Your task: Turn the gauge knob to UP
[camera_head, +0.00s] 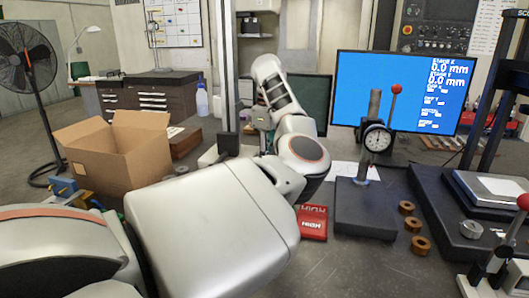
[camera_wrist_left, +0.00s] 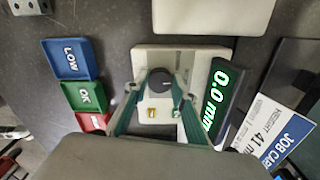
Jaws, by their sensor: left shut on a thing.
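The gauge knob (camera_wrist_left: 160,79) is a dark round dial on a light gauge box (camera_wrist_left: 190,55) in the left wrist view. My left gripper (camera_wrist_left: 161,76) has one finger on each side of the knob and is shut on it. A small yellow mark (camera_wrist_left: 153,113) and a green mark (camera_wrist_left: 176,113) sit below the knob on the box; I cannot read them as UP. A tilted display (camera_wrist_left: 217,98) beside the box shows 0.0 mm in green. In the head view my left arm hides the knob and the gripper. My right gripper is not in view.
Blue LOW (camera_wrist_left: 72,58), green OK (camera_wrist_left: 85,97) and red trays (camera_wrist_left: 92,122) lie left of the gauge box. A job card (camera_wrist_left: 284,135) lies right. In the head view a dial stand (camera_head: 365,208), several brown rings (camera_head: 413,224), a monitor (camera_head: 400,90) and a cardboard box (camera_head: 120,160) surround the arm.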

